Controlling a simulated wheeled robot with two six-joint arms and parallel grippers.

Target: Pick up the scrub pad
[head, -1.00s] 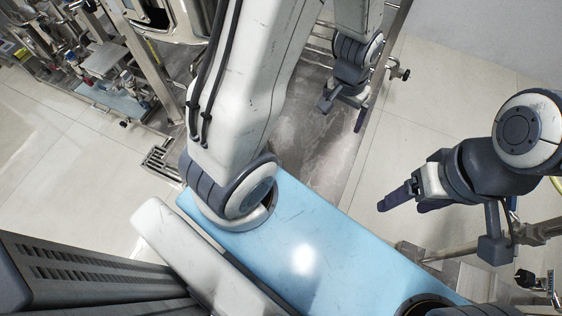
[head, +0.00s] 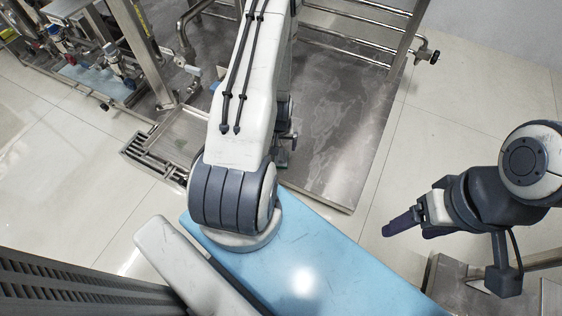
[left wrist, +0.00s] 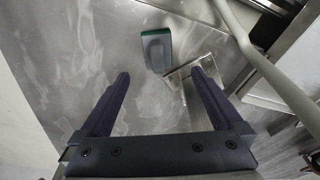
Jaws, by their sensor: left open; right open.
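The scrub pad (left wrist: 157,50), a dark grey block with a green edge at its far end, lies on a scuffed grey metal surface in the left wrist view. My left gripper (left wrist: 160,76) is open, its two dark purple fingers spread on either side of the view. The pad appears between and slightly beyond the fingertips, with nothing gripped. My right gripper (head: 412,228) is open and empty at the right, away from the pad.
In the left wrist view a shiny metal plate (left wrist: 190,66) lies close to the pad, and a pale pipe (left wrist: 262,62) crosses at the right. In the head view the metal surface (head: 325,150) has rails (head: 350,18) along its far side.

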